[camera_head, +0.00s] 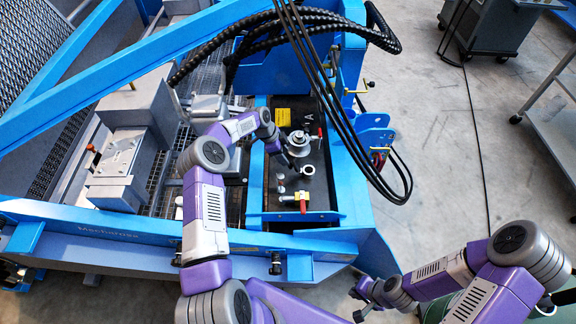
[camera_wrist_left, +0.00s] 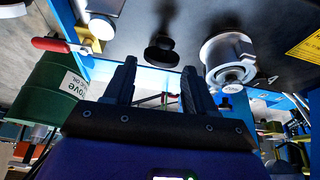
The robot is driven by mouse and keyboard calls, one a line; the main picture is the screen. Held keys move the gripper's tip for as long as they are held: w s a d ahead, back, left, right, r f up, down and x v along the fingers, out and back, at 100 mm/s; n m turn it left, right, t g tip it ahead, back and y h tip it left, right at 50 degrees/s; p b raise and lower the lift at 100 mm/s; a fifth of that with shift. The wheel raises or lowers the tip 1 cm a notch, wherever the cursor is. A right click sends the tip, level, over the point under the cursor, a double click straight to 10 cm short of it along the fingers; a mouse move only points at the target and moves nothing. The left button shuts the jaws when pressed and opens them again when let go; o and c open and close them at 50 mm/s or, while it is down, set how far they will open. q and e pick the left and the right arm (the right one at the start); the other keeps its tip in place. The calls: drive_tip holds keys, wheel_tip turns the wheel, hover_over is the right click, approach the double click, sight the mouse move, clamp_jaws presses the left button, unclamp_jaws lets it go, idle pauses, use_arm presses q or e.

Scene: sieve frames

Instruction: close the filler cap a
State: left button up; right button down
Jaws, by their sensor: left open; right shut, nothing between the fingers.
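A round silver-grey fitting (camera_head: 298,140), likely filler cap a, stands on the dark panel by a painted letter A (camera_head: 308,115). In the left wrist view a grey stepped cylinder (camera_wrist_left: 228,55) with the A beside it is right of my fingers. I cannot tell whether it is fully closed. My left gripper (camera_head: 294,160) is over the panel, just below the fitting in the head view. Its fingers (camera_wrist_left: 158,78) are open and empty, with a black knob (camera_wrist_left: 162,52) beyond the tips. My right gripper (camera_head: 363,307) is shut and empty, away from the panel.
A red-handled valve (camera_head: 300,198) and a small ring fitting (camera_head: 308,170) stand on the same panel. Black hoses (camera_head: 335,105) hang along its right side. Blue frame rails (camera_head: 350,190) border it. A green drum (camera_wrist_left: 55,95) shows in the left wrist view.

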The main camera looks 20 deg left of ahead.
use_arm(q)
drive_tip(key=x, duration=0.2)
drive_tip(key=b+x, duration=0.1)
drive_tip(key=x, duration=0.1)
drive_tip(key=a+b+x, duration=0.1)
drive_tip(key=x, duration=0.2)
drive_tip(key=shift+f, duration=0.15)
drive_tip(key=shift+c, duration=0.3)
drive_tip(key=c, duration=1)
